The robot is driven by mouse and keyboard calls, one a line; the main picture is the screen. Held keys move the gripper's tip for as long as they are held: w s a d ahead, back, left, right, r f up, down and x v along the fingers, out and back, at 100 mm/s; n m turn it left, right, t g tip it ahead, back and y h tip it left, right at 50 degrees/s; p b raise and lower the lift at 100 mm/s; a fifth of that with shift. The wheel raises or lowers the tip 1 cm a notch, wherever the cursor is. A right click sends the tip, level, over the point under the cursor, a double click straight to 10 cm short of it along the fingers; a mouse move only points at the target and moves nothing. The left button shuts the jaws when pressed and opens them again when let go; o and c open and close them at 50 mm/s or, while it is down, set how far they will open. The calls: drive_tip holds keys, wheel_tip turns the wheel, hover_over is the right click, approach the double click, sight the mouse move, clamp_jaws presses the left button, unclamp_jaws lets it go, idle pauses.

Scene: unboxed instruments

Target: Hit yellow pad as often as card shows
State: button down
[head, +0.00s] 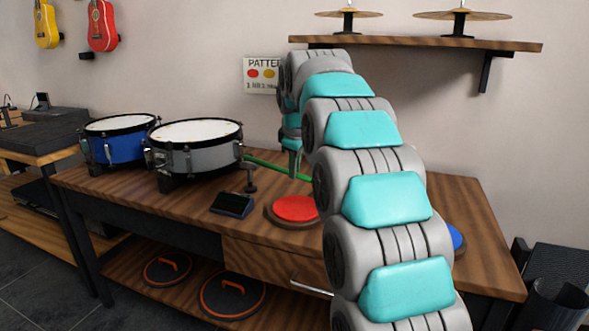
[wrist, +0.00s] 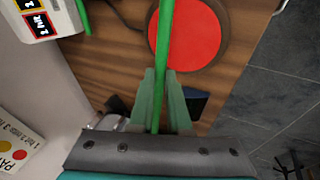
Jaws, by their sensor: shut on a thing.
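My gripper (wrist: 163,100) is shut on a green stick (wrist: 163,50), which also shows in the head view (head: 262,163). In the wrist view the stick passes over the left part of the red pad (wrist: 190,35); whether it touches the pad I cannot tell. The red pad (head: 296,207) lies on the wooden table in the head view. Part of a blue pad (head: 456,238) shows right of my arm. No yellow pad is visible; my arm covers the table between red and blue.
A grey drum (head: 196,147) and a blue drum (head: 117,138) stand on the left of the table (head: 130,200). A small black device (head: 232,204) lies left of the red pad. A wall shelf (head: 420,43) with cymbals hangs above.

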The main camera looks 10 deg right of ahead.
wheel_tip(320, 180, down, 6)
drive_tip(key=shift+r+b, duration=0.2)
drive_tip(key=shift+b, duration=1.05)
wheel_tip(320, 180, up, 5)
drive_tip(key=p, duration=0.3)
drive_tip(key=shift+r, duration=0.2)
wheel_tip(320, 180, up, 5)
